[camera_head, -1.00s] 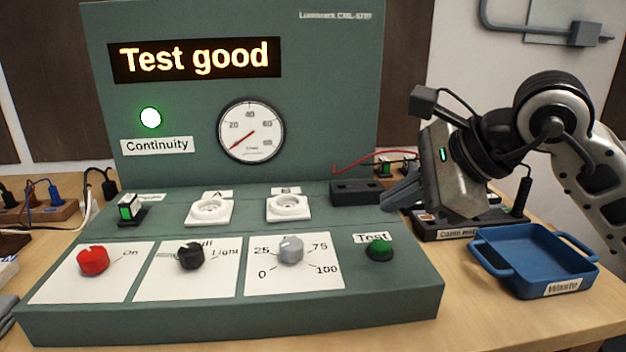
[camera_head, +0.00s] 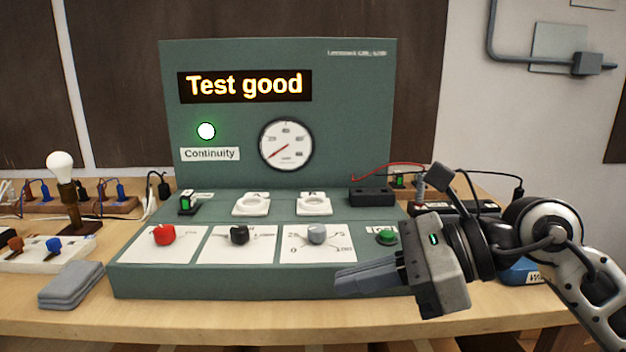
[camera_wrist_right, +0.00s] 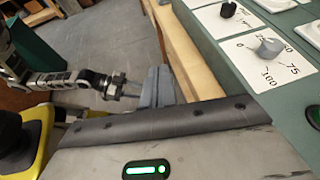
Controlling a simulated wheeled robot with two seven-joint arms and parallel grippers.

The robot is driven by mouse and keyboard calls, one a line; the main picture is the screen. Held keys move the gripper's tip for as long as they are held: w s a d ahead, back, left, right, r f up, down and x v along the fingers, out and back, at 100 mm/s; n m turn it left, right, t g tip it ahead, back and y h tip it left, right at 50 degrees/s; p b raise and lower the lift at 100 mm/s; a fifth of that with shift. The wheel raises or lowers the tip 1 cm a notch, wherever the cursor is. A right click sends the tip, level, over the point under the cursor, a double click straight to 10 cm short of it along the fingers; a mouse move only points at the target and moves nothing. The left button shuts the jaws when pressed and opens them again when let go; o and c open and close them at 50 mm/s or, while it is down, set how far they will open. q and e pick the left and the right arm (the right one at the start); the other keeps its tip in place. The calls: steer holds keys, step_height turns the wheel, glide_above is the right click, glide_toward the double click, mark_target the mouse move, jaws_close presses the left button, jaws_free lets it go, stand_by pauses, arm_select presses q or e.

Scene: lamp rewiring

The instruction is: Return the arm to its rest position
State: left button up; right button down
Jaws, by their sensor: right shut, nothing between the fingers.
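My right gripper (camera_head: 340,282) is shut and empty. Its grey fingers point left, in front of the right part of the green test panel (camera_head: 135,283), near the bench's front edge. In the right wrist view its closed fingers (camera_wrist_right: 158,85) stand over the floor beside the wooden bench edge. My left arm shows at the left of the right wrist view, with its gripper (camera_wrist_right: 128,88) small and partly behind the right fingers; its jaws cannot be made out. The panel's display (camera_head: 245,86) reads "Test good" and the green Continuity lamp (camera_head: 206,131) is lit.
The panel carries a red knob (camera_head: 163,235), a black knob (camera_head: 239,235), a grey knob (camera_head: 317,233) and a green Test button (camera_head: 386,238). The blue waste tray (camera_head: 520,272) is partly behind my right arm. A lamp with a bulb (camera_head: 60,166) and folded grey cloth (camera_head: 72,284) are at left.

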steer(key=d+f+n+t+h+p, duration=0.2)
steer(key=d+f+n+t+h, duration=0.2)
steer(key=f+n+t, duration=0.75)
steer(key=d+f+n+t+h+p, duration=0.1)
steer(key=d+f+n+t+h, duration=0.25)
steer(key=n, duration=1.45)
steer(key=s+d+f+m+g+h, duration=0.1)
steer(key=s+f+m+g+h, duration=0.1)
steer(key=s+f+m+g, duration=0.4)
steer(key=s+f+m, duration=0.2)
steer(key=s+f, duration=0.3)
steer(key=f, duration=0.4)
steer(key=shift+p, duration=0.3)
steer(key=shift+f, duration=0.1)
